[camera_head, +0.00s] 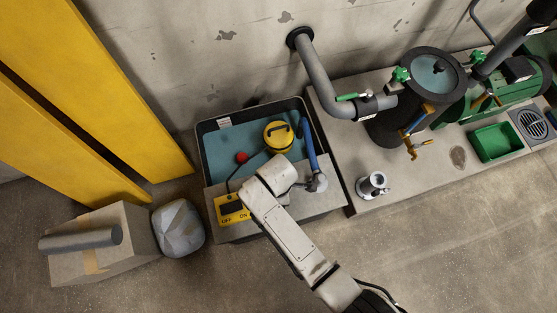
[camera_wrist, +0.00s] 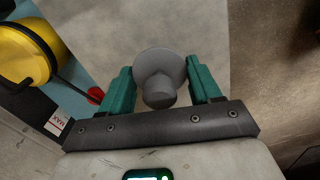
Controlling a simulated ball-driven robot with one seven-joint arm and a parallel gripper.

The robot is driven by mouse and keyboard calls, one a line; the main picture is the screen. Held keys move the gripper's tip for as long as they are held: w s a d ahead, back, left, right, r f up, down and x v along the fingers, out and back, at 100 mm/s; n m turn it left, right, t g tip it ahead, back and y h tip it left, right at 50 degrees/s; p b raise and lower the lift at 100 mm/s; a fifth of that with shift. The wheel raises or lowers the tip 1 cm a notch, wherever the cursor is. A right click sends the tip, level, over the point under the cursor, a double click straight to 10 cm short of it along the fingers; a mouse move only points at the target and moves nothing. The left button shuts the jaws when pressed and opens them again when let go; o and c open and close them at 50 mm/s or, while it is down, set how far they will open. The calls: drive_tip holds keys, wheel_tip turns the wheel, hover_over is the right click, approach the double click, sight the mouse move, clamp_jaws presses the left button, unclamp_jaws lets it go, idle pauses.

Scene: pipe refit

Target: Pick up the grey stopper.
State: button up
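The grey stopper (camera_wrist: 159,62) shows in the wrist view, a round flange with a narrower knob towards the camera, over a pale grey surface. My gripper (camera_wrist: 160,66) has its two green fingers on either side of it. The fingers stand apart, wider than the knob, and gaps show beside the knob. I cannot tell whether the flange touches a fingertip. In the head view my arm reaches over the concrete ledge in front of the dark-rimmed basin (camera_head: 213,158); the stopper and fingers are mostly hidden there.
A yellow round device (camera_head: 278,136) and a red ball (camera_head: 242,158) are at the basin. A blue-handled tool (camera_head: 308,145) leans close to my gripper's right. A yellow switch box (camera_head: 231,208) is at left. A grey flanged fitting (camera_head: 373,185) stands on the right slab.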

drive_tip(key=c, duration=0.3)
drive_tip(key=shift+r, duration=0.1)
